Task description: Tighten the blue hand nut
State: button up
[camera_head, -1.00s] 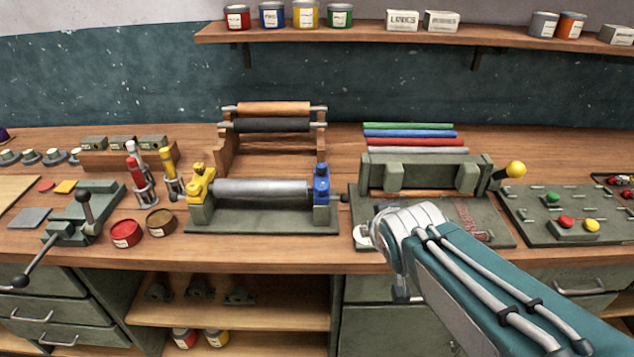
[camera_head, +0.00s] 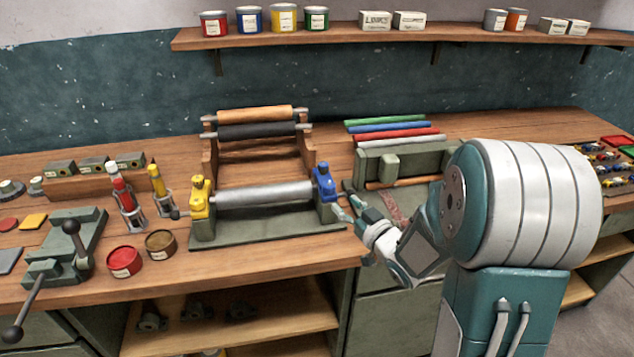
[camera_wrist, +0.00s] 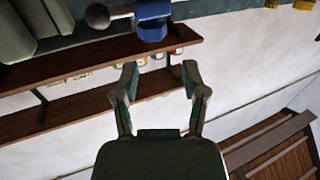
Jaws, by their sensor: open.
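The blue hand nut (camera_head: 324,180) sits on top of the right-hand support of a small roller press, at the right end of its grey metal roller (camera_head: 264,193). A matching yellow nut (camera_head: 198,197) sits on the left support. My gripper (camera_head: 347,206) is open and empty, just right of and slightly below the blue nut, apart from it. In the wrist view the two fingers (camera_wrist: 160,70) are spread, with nothing between them. A blue part (camera_wrist: 152,22), which looks like the nut and its mount, lies beyond the fingertips near the top edge, beside a dark ball knob (camera_wrist: 97,17).
A wooden rack with rollers (camera_head: 255,130) stands behind the press. Coloured rods (camera_head: 395,130) and a green clamp fixture lie to the right, partly behind my arm. Ink tins (camera_head: 124,261), marker-like tubes and a lever press (camera_head: 68,250) stand left. A shelf of tins (camera_head: 284,17) hangs above.

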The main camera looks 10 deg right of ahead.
aim_at(325, 181)
jog(key=x, duration=1)
jog(key=shift+w+d, duration=0.1)
jog(key=shift+w, duration=0.15)
jog(key=shift+w+d, duration=0.1)
jog(key=shift+d, duration=0.4)
jog(key=shift+a, duration=0.3)
grip_shut()
